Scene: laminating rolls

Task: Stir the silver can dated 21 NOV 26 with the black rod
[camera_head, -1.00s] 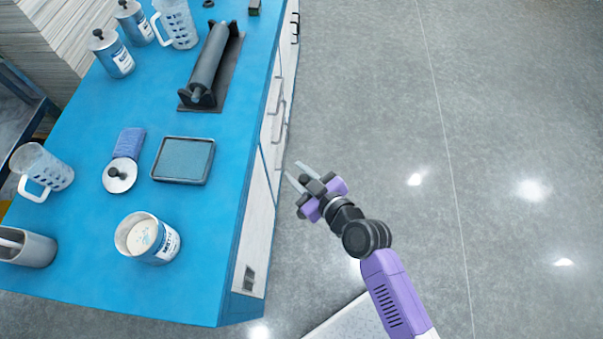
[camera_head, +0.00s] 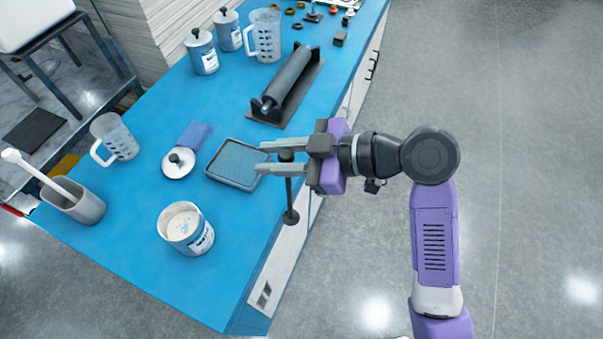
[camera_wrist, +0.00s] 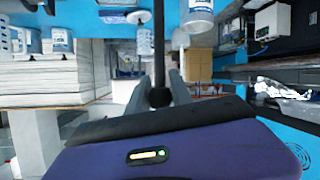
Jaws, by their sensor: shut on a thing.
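My gripper (camera_head: 261,157) is shut on the black rod (camera_head: 289,190), which hangs upright below the fingers beside the bench's right edge. The rod has a round knob at its top and a wider foot. In the wrist view the rod (camera_wrist: 159,50) stands between the fingers. An open silver can (camera_head: 186,230) with pale contents and a blue-white label stands on the near bench, left of and apart from the rod. Two lidded silver cans, one nearer (camera_head: 203,52) and one farther (camera_head: 228,30), stand at the back left. No date is readable on any can.
A shallow tray (camera_head: 236,165) lies between the open can and a roller (camera_head: 290,80). A lid (camera_head: 178,163) rests by a blue cloth (camera_head: 195,135). A jug (camera_head: 116,137) and a grey pot (camera_head: 76,204) with a white-handled tool stand left. The near bench right of the can is clear.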

